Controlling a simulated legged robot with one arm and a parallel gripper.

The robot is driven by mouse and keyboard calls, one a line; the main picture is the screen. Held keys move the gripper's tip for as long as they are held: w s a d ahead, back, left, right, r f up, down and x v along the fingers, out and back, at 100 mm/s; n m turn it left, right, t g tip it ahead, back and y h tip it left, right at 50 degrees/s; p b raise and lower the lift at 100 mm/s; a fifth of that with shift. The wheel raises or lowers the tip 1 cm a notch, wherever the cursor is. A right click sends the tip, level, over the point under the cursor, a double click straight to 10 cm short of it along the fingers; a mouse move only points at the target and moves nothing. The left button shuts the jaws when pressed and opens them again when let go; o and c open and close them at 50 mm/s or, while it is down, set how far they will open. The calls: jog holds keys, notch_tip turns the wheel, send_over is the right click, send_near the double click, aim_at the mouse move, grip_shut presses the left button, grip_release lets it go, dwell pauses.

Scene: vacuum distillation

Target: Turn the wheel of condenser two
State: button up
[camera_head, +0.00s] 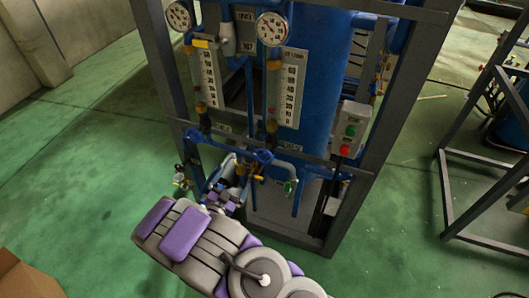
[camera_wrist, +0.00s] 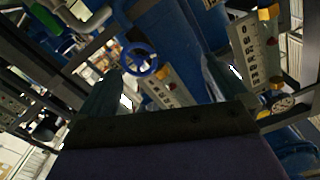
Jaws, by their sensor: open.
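A blue handwheel (camera_head: 263,156) sits on the pipework at the front of the blue apparatus, below the right scale. A second blue handwheel (camera_head: 193,134) is to its left, below the left scale. I cannot read which one is condenser two. My gripper (camera_head: 229,172) is in front of the lower pipework, close to the wheels; its fingertips are hard to make out there. In the wrist view my gripper (camera_wrist: 162,68) is open and empty. One blue wheel (camera_wrist: 140,58) shows beyond and between the fingers, nearer the left finger, apparently not touched.
A dark metal frame (camera_head: 345,215) surrounds the apparatus. Two round gauges (camera_head: 272,28) sit above the scales. A control box (camera_head: 350,132) with green and red buttons is at the right. Another frame (camera_head: 446,190) stands further right. Green floor is open at the left.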

jog(key=v, duration=0.7)
jog(key=shift+p, duration=0.45)
jog(key=shift+a, duration=0.1)
dwell(0.6)
jog(key=p+v, duration=0.1)
jog(key=v, duration=1.1)
jog(key=shift+w, duration=0.15)
jog(key=b, duration=0.2)
send_near(263, 157)
jog(key=b+x, duration=0.1)
jog(key=x, duration=1.1)
jog(key=shift+c, duration=0.4)
jog(key=shift+n, duration=0.3)
jog(key=c, duration=0.7)
